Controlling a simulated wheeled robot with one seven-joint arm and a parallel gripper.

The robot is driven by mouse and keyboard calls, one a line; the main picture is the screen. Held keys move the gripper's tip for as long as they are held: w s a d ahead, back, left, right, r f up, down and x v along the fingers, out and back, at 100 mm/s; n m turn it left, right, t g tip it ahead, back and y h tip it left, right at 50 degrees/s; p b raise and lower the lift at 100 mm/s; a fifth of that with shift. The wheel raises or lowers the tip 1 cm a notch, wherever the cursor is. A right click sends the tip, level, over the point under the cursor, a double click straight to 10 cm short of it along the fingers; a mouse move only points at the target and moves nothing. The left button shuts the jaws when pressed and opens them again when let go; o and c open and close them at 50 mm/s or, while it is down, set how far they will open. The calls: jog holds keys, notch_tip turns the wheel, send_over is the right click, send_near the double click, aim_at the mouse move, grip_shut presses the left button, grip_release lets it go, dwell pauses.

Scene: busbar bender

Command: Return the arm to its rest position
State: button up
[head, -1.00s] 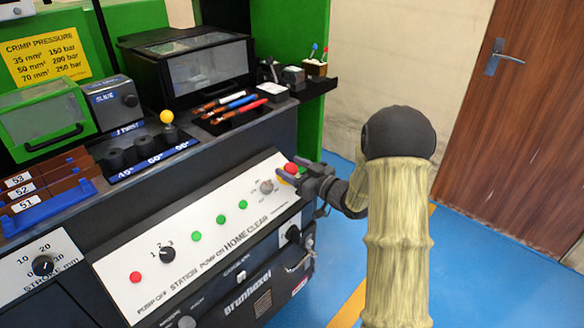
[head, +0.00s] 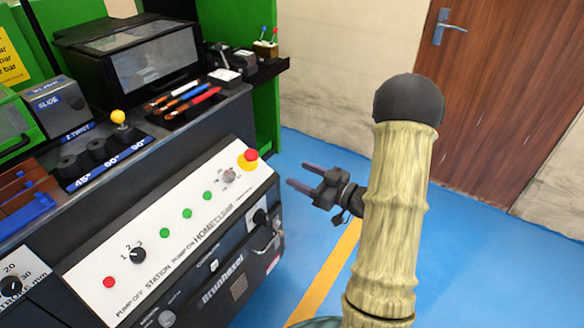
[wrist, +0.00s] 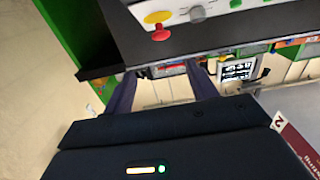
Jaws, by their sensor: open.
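My gripper (head: 297,175) is open and empty in the head view, its two fingers pointing left toward the machine. It hangs over the blue floor, to the right of the control panel (head: 165,226) and apart from it. The red emergency button (head: 251,155) on its yellow base sits at the panel's upper right corner, a short gap left of the fingertips. In the wrist view both fingers (wrist: 162,85) are spread with nothing between them. The red button (wrist: 161,34) shows above the fingers there, with the panel's edge.
The bender's front lies to the left, with a row of green buttons and a dark knob (head: 134,255). Pens in a tray (head: 185,104) and a dark windowed box (head: 135,58) stand on its top. Blue floor (head: 475,262) is clear on the right, before a brown door (head: 508,85).

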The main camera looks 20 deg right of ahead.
jog(key=shift+s, duration=0.2)
jog(key=shift+a, duration=0.1)
jog(key=s+a+m+g+h+p, duration=0.1)
jog(key=s+a+m+g+h, duration=0.4)
jog(key=s, duration=0.3)
jog(key=s+a+m+g+h, duration=0.2)
jog(key=s+a+g+h, duration=0.35)
jog(key=s+g, duration=0.2)
notch_tip(320, 180, up, 37)
jog(key=d+p, duration=0.1)
jog(key=p, duration=3.7)
jog(key=shift+r, duration=0.15)
